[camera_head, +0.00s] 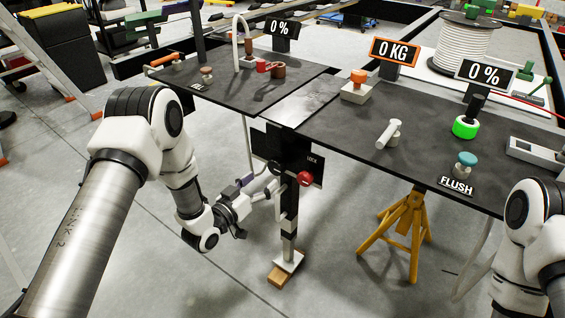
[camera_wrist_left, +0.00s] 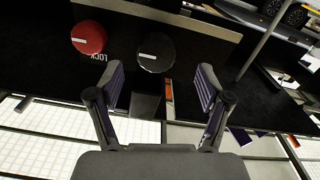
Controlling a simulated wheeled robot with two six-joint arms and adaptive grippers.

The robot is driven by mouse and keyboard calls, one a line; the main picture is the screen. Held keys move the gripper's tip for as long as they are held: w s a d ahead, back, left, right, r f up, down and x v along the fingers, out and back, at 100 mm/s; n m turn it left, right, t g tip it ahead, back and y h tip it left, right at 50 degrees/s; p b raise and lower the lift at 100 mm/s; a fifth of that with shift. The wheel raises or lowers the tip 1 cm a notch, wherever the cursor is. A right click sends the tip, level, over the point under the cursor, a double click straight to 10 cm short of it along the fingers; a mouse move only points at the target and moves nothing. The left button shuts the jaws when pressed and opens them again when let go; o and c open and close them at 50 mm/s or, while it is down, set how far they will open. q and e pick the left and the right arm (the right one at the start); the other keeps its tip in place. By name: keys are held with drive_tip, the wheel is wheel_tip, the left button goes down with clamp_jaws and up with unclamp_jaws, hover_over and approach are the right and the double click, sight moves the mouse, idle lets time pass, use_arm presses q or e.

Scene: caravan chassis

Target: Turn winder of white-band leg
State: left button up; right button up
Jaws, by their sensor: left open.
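The leg (camera_head: 289,218) stands below the gap between the two dark tabletops, with a pale band low on it and its foot (camera_head: 288,262) on a wooden block (camera_head: 278,277). A black panel at its top carries a red LOCK knob (camera_head: 305,179), also in the left wrist view (camera_wrist_left: 89,38). Beside that knob, the left wrist view shows a round black knob with a white mark (camera_wrist_left: 156,52), apparently the winder. My left gripper (camera_head: 263,188) is open beside the leg; its fingers (camera_wrist_left: 160,88) are apart, with nothing between them. My right gripper is out of view.
The dark worktop (camera_head: 345,165) overhangs the leg. It bears a green-ringed post (camera_head: 466,127), a teal FLUSH knob (camera_head: 465,160) and an orange-topped knob (camera_head: 358,78). A yellow trestle (camera_head: 404,222) stands right of the leg. The floor in front is clear.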

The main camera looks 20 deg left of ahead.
sight(274, 170)
use_arm(q)
drive_tip(key=shift+w+d+r, duration=0.1)
drive_tip(key=shift+d+r, duration=0.05)
drive_tip(key=shift+r, duration=0.1)
drive_tip(key=b+x, duration=0.1)
drive_tip(key=x, duration=0.4)
drive_tip(key=shift+w+d+f, duration=0.1)
drive_tip(key=shift+w+d, duration=0.1)
drive_tip(key=shift+w, duration=0.15)
drive_tip(key=shift+w+d, duration=0.15)
drive_tip(key=shift+w, duration=0.3)
drive_tip(key=c, duration=1.2)
